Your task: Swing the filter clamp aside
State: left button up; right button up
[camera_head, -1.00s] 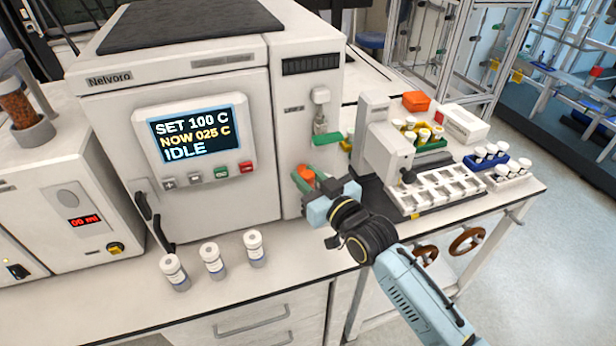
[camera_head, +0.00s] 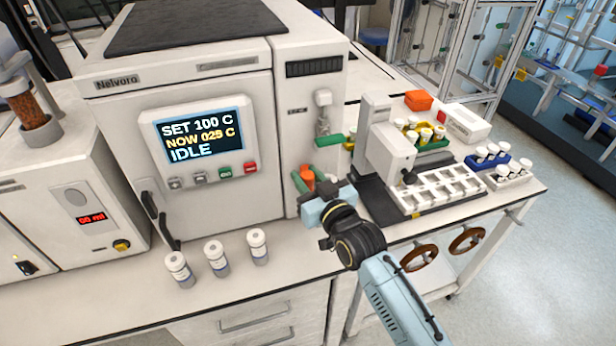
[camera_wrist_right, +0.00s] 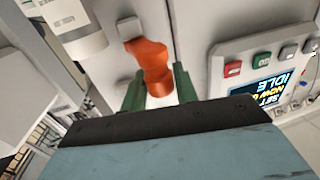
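An orange handle (camera_head: 307,178), which looks like the filter clamp's handle, sits low on the front of the white reactor's right-hand column. In the right wrist view the orange handle (camera_wrist_right: 152,62) stands between the two green fingers of my right gripper (camera_wrist_right: 159,88). The fingers are spread, one on each side of it; a narrow gap shows on the left, and contact on the right is unclear. In the head view my right gripper (camera_head: 318,185) is at the column, its far finger partly hidden. My left gripper is not in view.
The reactor (camera_head: 205,200) has a screen reading IDLE. Three white-capped vials (camera_head: 216,258) stand in front of it. A dispenser with a white rack (camera_head: 440,190) is close on the right. A green piece (camera_head: 328,140) juts out above the handle.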

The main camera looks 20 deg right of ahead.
jog(key=o, duration=0.3)
jog(key=shift+s, duration=0.1)
jog(key=b+v, duration=0.1)
jog(key=v, duration=1.2)
jog(key=shift+s, duration=0.1)
